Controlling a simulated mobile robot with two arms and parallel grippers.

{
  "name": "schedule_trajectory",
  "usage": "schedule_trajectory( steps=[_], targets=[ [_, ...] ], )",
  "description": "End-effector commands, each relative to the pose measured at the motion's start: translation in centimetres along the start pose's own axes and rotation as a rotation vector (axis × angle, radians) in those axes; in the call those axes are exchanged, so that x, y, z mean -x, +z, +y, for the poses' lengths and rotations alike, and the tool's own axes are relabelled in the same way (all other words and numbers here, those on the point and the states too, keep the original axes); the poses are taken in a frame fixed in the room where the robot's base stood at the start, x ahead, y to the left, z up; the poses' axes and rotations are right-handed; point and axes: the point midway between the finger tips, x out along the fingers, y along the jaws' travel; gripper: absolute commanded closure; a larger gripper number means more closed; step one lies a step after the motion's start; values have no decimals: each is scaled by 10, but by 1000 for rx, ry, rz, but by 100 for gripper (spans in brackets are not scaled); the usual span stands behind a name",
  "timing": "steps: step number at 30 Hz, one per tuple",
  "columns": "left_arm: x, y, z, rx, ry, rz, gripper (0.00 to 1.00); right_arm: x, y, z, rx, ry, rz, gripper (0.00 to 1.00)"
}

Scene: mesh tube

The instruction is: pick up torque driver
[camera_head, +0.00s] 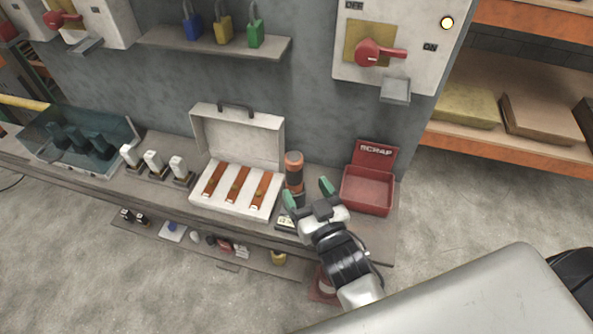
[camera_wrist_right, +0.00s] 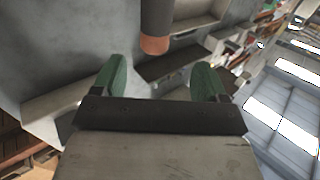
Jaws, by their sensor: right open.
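The torque driver (camera_head: 293,170), seemingly the orange and black cylinder, stands upright on the bench between the open white case and the red scrap bin. In the right wrist view its dark body and orange end (camera_wrist_right: 156,42) show at the top, beyond the fingertips. My right gripper (camera_head: 308,193) is open and empty, with its green fingers apart just in front of the driver. In the wrist view the gap between the fingers (camera_wrist_right: 160,82) is clear and roughly in line with the driver. My left gripper is not in view.
The white case (camera_head: 238,135) holding several orange-brown items stands left of the driver. The red scrap bin (camera_head: 368,190) is close on the right. A small device with a display (camera_head: 286,222) lies by the gripper. A wall rises behind the bench, and a lower shelf (camera_head: 240,257) holds small items.

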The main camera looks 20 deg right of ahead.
Motion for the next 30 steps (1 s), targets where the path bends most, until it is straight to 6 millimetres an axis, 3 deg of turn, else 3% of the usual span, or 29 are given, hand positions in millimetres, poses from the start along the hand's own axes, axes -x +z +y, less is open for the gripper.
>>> schedule_trajectory(
  steps=[6,11,19,29,30],
  targets=[
    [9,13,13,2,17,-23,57,-32,-2,0,1,0,1,27],
    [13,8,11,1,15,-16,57,-43,-2,2,1,-1,0,27],
    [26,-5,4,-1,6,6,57,-81,1,8,1,0,-1,27],
    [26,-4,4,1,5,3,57,-88,3,7,0,-1,-1,27],
    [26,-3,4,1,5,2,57,-88,3,7,0,-1,-1,33]
  ],
)
